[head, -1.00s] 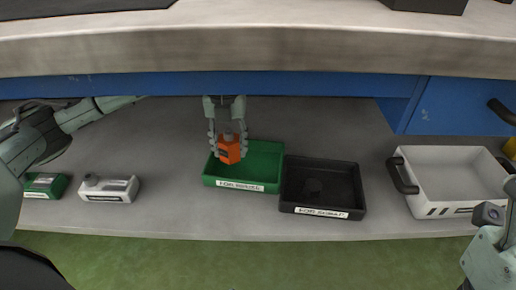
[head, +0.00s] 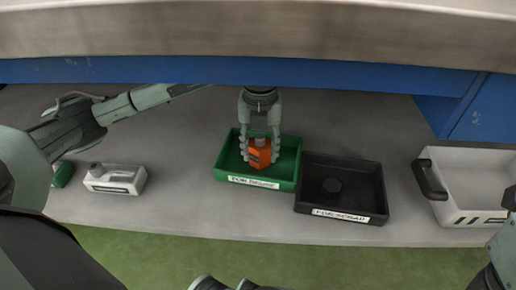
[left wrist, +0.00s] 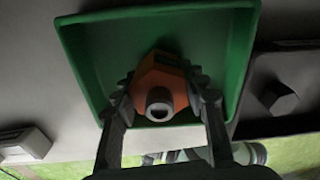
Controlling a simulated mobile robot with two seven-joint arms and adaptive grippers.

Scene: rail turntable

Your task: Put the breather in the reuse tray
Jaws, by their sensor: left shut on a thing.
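The breather (head: 259,156), an orange block-like part with a grey cap and a dark label, is between the fingers of my left gripper (head: 260,148). The gripper points down and is shut on it. The breather is within the outline of the green reuse tray (head: 228,172), whose front label reads "FOR REUSE". I cannot tell whether it touches the tray floor. In the left wrist view the breather (left wrist: 162,80) shows cap-first between the fingertips (left wrist: 162,92), with the green tray (left wrist: 85,70) behind it. My right gripper is not in view.
A black scrap tray (head: 375,185) with a dark part (head: 332,186) inside stands right of the green tray. A white bin (head: 470,180) with a black handle is farther right. A white part (head: 115,180) and a green part (head: 63,174) lie left. A shelf edge (head: 260,35) overhangs the back.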

